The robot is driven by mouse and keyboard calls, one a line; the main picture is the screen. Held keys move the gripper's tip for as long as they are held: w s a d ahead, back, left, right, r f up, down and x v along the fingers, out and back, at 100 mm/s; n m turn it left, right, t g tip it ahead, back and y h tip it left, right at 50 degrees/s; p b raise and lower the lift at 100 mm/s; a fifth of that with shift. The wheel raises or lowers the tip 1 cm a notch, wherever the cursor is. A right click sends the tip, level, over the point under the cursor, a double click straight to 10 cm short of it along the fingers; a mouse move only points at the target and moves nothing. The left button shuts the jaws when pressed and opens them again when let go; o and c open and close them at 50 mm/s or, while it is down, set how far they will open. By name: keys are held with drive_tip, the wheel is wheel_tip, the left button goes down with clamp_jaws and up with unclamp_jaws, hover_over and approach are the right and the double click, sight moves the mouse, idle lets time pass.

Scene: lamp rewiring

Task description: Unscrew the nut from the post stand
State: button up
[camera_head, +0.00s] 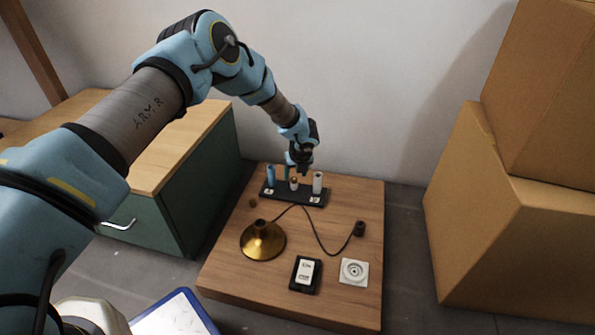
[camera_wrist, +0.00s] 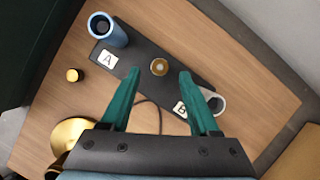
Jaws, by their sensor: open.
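The black post stand (camera_head: 268,193) lies at the back of the wooden board, with a blue tube (camera_head: 271,175) on its left and a whitish tube (camera_head: 318,182) on its right. Between them is a short pale post topped by a small brass-coloured nut (camera_head: 294,180). In the wrist view the nut (camera_wrist: 159,67) shows from above as a round brass piece with a pale centre. My gripper (camera_wrist: 159,72) is open and empty, pointing down over the stand. Its teal fingertips lie on either side of the nut in the picture, apart from it; their height gap is unclear.
A brass lamp base (camera_head: 263,242), a cord with a dark socket (camera_head: 359,229), a small brass cylinder (camera_head: 253,202), a black switch plate (camera_head: 305,275) and a white outlet (camera_head: 354,272) are on the board. Cardboard boxes (camera_head: 510,215) stand right, a green cabinet (camera_head: 205,175) left.

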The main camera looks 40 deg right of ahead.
drive_tip(key=shift+b+x, duration=0.35)
drive_tip(key=shift+x, duration=0.95)
clamp_jaws()
drive_tip(key=c, duration=0.7)
unclamp_jaws()
clamp_jaws()
